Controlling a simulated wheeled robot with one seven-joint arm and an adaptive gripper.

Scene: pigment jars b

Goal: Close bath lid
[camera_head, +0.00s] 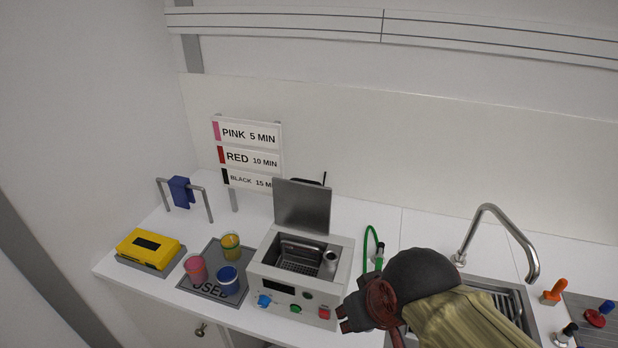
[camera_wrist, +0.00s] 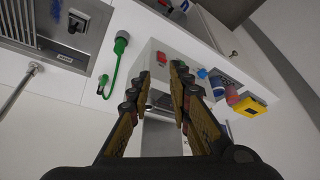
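The bath (camera_head: 338,270) is a white box with an open metal basin, a dark display and coloured knobs in the head view. Its grey lid (camera_head: 302,206) stands raised, nearly upright, at the back of the basin. My gripper (camera_head: 355,312) is to the right of the bath's front corner, apart from the lid. In the wrist view, my gripper (camera_wrist: 160,78) is open with nothing held between its fingers. The bath (camera_wrist: 184,45) shows beyond the fingertips, and a grey panel that looks like the lid (camera_wrist: 160,138) shows between the fingers. The fingers partly hide the bath.
A green hose (camera_head: 368,240) stands right of the bath, near a sink tap (camera_head: 530,262). Left are a tray (camera_head: 206,248) with several coloured jars, a yellow box (camera_head: 148,248) and a rack with a blue cloth (camera_head: 180,192). A sign (camera_head: 248,150) stands behind.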

